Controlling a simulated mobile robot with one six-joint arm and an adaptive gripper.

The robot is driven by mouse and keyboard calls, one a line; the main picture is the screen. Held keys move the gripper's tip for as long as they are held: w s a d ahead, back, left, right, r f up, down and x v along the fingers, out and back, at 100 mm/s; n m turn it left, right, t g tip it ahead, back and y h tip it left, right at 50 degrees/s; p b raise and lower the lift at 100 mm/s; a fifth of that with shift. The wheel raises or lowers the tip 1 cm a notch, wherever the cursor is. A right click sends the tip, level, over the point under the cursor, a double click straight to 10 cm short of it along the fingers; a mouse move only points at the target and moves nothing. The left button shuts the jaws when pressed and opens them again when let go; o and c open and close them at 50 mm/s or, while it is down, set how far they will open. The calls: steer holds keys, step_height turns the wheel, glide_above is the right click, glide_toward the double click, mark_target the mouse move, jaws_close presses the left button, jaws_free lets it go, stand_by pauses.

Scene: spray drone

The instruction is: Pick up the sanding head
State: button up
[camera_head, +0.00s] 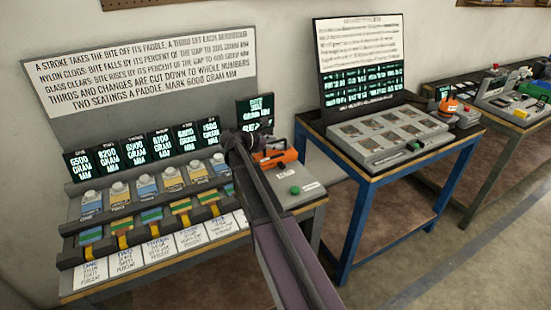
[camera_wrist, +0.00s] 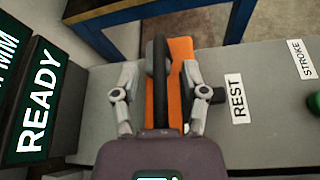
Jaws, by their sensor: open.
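The orange tool, which looks like the sanding head (camera_head: 283,156), lies on the grey bench unit beside the small dark screen. In the wrist view its orange body (camera_wrist: 181,50) lies under and between the fingers, beside the REST label. My gripper (camera_wrist: 160,72) is open, one finger on each side of the tool. A dark upright bar runs between the fingers and hides part of the orange body. I cannot tell whether the fingers touch it. In the head view my arm covers the tool's left end.
A READY screen (camera_wrist: 37,95) stands close left of my gripper in the wrist view. A green button (camera_head: 295,190) is on the unit. Paddles and screens fill the left bench. A blue-legged table (camera_head: 350,230) stands to the right, with a gap between.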

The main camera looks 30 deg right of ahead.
jaws_close()
steer(key=shift+r, duration=0.15)
stand_by(0.4)
step_height(320, 180, up, 3)
steer(key=p, duration=0.3)
steer(key=shift+r, duration=0.1)
steer(key=shift+s+r+p, duration=0.1)
steer(key=shift+r+p, duration=0.2)
steer(key=shift+p, duration=0.25)
steer(key=s+a+r+p, duration=0.1)
steer(key=s+a, duration=0.3)
steer(key=s, duration=1.1)
steer(key=shift+a, duration=0.15)
steer(key=shift+s, duration=0.1)
